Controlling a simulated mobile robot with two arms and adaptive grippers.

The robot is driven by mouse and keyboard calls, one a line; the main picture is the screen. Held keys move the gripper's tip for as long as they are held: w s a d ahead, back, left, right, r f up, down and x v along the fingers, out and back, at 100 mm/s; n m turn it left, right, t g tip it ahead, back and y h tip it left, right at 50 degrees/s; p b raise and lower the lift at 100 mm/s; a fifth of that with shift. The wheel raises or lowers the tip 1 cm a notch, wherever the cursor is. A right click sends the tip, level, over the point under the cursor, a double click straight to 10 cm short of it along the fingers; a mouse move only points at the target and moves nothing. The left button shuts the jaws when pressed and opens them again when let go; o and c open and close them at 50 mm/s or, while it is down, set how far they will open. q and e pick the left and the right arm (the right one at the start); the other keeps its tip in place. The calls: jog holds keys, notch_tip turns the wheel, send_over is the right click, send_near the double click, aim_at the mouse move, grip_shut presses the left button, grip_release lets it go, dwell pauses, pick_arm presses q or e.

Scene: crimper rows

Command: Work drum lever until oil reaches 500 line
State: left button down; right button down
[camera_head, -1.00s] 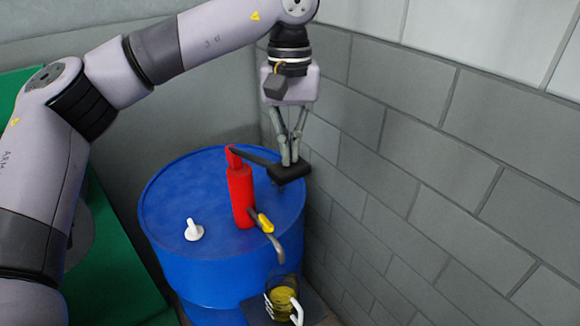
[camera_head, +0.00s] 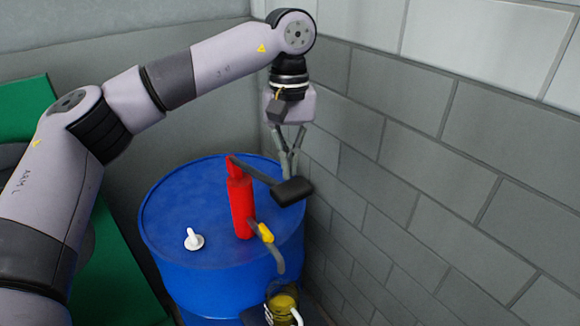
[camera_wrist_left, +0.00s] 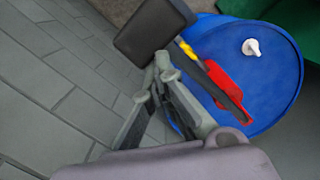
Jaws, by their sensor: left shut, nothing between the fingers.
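The blue drum (camera_head: 185,250) carries a red pump (camera_head: 242,205) with a black lever (camera_head: 258,173) ending in a flat black pad (camera_head: 293,190). A spout with a yellow part (camera_head: 265,232) curves down over a clear jug (camera_head: 284,302) holding yellow oil. The jug's marks are too small to read. My left gripper (camera_head: 289,174) is shut and empty, its tips at the pad's upper side; contact is unclear. In the left wrist view, the closed tips (camera_wrist_left: 155,75) are beside the pad (camera_wrist_left: 153,32). My right gripper is out of view.
A white cap (camera_head: 194,239) stands on the drum top. A grey block wall (camera_head: 430,170) rises close to the right of the drum and lever. A green surface (camera_head: 115,275) lies to the left. The jug stands on a dark support (camera_head: 254,317).

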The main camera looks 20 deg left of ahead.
pick_arm(q)
notch_tip(320, 180, up, 12)
jog(key=w, duration=0.1)
jog(key=shift+w+a, duration=0.15)
jog(key=shift+a, duration=0.05)
dwell(0.4)
jog(key=shift+f, duration=0.1)
dwell(1.4)
